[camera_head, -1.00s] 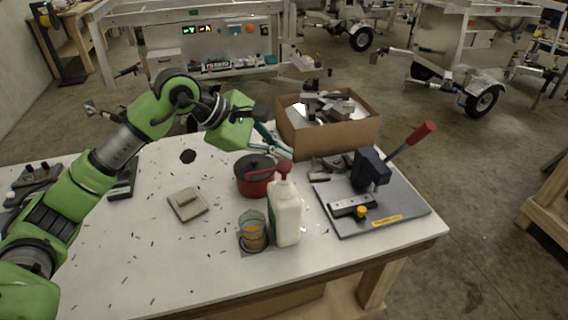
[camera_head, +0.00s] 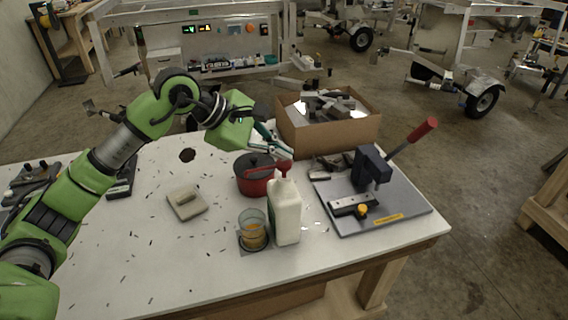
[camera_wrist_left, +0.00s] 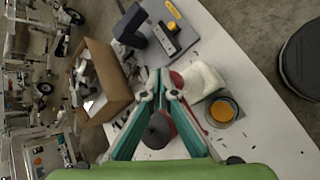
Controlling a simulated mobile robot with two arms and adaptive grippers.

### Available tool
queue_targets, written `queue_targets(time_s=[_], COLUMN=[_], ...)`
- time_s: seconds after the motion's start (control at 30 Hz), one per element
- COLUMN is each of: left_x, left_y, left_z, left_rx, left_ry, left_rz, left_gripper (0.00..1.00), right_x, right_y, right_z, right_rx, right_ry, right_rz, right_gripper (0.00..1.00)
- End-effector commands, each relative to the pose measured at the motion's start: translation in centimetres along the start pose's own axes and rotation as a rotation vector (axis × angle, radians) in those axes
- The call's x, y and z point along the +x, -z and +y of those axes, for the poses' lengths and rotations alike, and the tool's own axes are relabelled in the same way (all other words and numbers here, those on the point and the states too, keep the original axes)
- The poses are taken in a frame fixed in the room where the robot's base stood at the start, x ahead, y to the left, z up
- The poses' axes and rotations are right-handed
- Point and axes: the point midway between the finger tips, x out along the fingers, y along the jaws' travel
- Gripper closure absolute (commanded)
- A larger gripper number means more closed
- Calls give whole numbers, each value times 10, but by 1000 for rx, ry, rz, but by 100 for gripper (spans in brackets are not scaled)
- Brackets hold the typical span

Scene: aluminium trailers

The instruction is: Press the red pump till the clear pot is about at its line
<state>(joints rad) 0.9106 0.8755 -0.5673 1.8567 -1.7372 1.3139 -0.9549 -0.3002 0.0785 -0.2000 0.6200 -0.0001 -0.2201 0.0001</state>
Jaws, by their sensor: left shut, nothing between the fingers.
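The red pump (camera_head: 284,168) tops a white bottle (camera_head: 286,215) standing upright on the table. The clear pot (camera_head: 253,232) stands on a dark square pad just left of the bottle, with amber liquid inside; its line is too small to make out. My left gripper (camera_head: 289,154) is shut and empty, its fingertips close by the pump's head; I cannot tell whether they touch. In the left wrist view, the closed fingertips (camera_wrist_left: 163,73) partly hide the red pump (camera_wrist_left: 177,79), with the amber-filled pot (camera_wrist_left: 222,110) beyond the bottle (camera_wrist_left: 203,80). My right gripper is out of view.
A dark-lidded red cooking pot (camera_head: 254,182) stands behind and left of the bottle. A cardboard box of metal parts (camera_head: 330,138) is at the back. A grey plate with a red-handled lever press (camera_head: 370,205) is at right. The table's left front is mostly clear.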

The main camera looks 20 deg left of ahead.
Motion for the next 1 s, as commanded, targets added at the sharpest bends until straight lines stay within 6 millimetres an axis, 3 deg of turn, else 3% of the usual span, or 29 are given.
queue_targets(time_s=[1.0], left_x=[6], left_y=[4], left_z=[-4], left_rx=[0], left_ry=[1], left_rz=[1], left_gripper=[100], right_x=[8], right_y=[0], right_z=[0], right_rx=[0], right_ry=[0], right_rz=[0], right_gripper=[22])
